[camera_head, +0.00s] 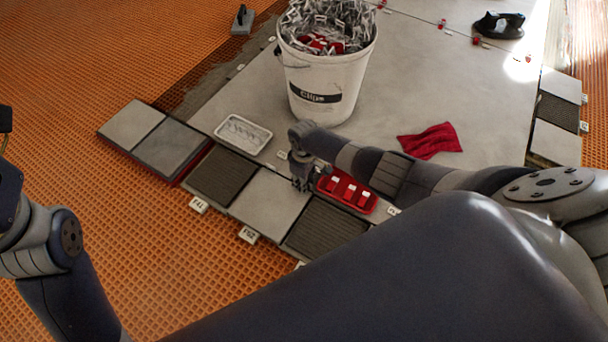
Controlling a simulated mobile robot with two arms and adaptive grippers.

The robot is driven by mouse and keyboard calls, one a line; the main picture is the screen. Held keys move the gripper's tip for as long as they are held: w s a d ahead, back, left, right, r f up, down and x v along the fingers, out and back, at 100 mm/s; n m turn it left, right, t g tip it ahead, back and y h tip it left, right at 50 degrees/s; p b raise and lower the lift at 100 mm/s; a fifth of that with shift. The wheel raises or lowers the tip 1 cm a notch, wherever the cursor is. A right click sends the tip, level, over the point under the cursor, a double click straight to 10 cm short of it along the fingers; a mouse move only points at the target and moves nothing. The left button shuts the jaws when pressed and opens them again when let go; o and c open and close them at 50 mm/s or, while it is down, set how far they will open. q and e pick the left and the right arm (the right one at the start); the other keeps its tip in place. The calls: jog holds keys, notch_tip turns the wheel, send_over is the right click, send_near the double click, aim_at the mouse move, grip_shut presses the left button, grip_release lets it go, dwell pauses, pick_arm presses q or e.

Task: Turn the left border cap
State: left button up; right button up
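My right gripper (302,186) points down over the front row of border tiles, just left of the red tray (372,207). Its fingers are small and dark here, and I cannot tell whether they are open or shut, or whether they hold anything. No border cap is clearly visible at the fingertips; the gripper and wrist cover that spot. A small white clip (282,155) shows just left of the gripper, by the tile joint. Red caps (442,23) stand on the far tile joints. My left arm is at the left edge, and its gripper is not in view.
A white bucket (328,85) full of clips stands behind the gripper. A white tray (243,134), a red cloth (430,141) and a black suction handle (499,25) lie on the large tiles. Stacked tiles (133,126) sit at left. Orange matting (90,60) is open floor.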

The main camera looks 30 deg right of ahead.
jog(key=shift+o, duration=1.4)
notch_tip(320, 180, up, 12)
